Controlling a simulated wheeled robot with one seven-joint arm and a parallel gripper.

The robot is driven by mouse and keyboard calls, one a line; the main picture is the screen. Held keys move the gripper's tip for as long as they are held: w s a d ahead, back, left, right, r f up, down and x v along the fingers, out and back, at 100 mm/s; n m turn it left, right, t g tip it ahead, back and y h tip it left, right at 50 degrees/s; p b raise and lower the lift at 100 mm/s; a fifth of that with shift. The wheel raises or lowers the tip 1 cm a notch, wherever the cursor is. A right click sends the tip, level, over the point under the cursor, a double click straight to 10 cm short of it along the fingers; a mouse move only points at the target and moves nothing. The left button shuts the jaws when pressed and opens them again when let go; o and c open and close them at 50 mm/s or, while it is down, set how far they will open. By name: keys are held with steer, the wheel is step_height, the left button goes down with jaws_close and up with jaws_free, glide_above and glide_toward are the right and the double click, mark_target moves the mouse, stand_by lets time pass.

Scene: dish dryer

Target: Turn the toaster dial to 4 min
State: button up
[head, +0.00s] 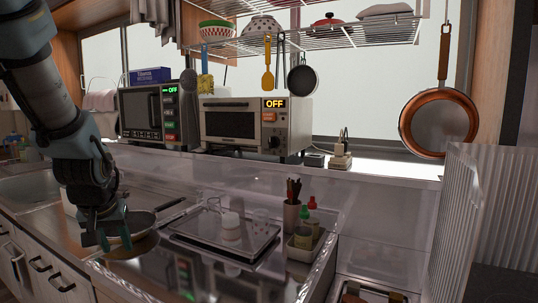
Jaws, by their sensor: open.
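The toaster oven (255,125) is a pale box with a dark door window, standing on the counter by the window. Its display (274,103) reads OFF in orange. The dark round dial (274,142) is low on its right-hand panel; its exact pointer angle is too small to read. My gripper (116,240) is open and points down at the lower left, in front of a pan and well apart from the toaster. I see nothing between its fingers.
A microwave (158,113) stands left of the toaster. A clear panel (330,180) runs along the counter before the appliances. Utensils and a small pan (303,79) hang above. A tray (222,230) and a utensil cup (292,215) sit nearer. A copper pan (440,122) hangs right.

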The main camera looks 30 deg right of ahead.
steer(key=w+d+r+m+t+h+b, duration=0.3)
steer(key=w+d+t+h+b, duration=0.15)
steer(key=w+d, duration=0.65)
steer(key=m+h+b, duration=0.6)
steer(key=h+b, duration=0.3)
steer(key=h, duration=0.1)
glide_toward(270, 142)
steer(key=shift+y, duration=0.25)
steer(key=x, duration=0.7)
steer(key=shift+w+d+r+p, duration=0.1)
steer(key=shift+d+r+p, duration=0.15)
steer(key=shift+d+p, duration=0.15)
steer(key=shift+w+d, duration=0.3)
steer(key=shift+d, duration=0.05)
jaws_close()
